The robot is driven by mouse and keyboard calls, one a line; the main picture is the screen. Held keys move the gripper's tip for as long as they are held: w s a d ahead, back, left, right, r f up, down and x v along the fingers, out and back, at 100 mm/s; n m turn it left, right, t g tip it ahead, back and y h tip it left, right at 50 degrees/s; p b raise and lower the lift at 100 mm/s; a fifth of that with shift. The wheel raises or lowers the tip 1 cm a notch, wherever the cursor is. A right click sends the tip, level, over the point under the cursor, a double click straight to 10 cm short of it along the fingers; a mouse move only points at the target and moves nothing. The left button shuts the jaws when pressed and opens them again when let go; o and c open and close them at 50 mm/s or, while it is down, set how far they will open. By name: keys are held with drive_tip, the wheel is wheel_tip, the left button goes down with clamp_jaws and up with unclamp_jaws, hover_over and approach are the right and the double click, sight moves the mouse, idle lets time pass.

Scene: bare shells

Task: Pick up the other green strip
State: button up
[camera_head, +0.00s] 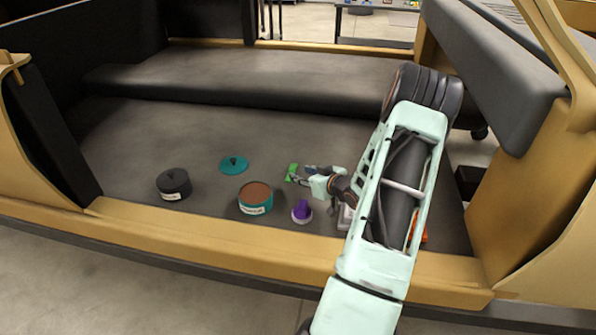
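A small green strip (291,171) lies on the dark grey surface (215,125) right at the tips of my gripper (299,176). My gripper reaches in from the right, low over the surface, with its fingers pointing left toward the strip. The fingers are too small to tell whether they are open or shut, or whether they touch the strip. I can make out only this one green strip. My arm covers part of the surface on the right.
A teal lid (234,164), a teal tin with a brown top (256,197), a dark lidded pot (173,184) and a purple object (302,210) stand left of and below my gripper. An orange thing (424,236) shows behind my arm. A wooden edge (200,238) runs along the front.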

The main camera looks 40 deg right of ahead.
sight(292, 168)
drive_tip(key=shift+d+f, duration=0.1)
drive_tip(key=shift+d, duration=0.3)
drive_tip(key=shift+t, duration=0.3)
drive_tip(key=b+x, duration=0.2)
drive_tip(key=x, duration=0.5)
drive_tip(key=shift+w+b, duration=0.15)
drive_tip(key=shift+b, duration=0.25)
drive_tip(key=c, duration=0.9)
drive_tip(key=shift+o, duration=0.2)
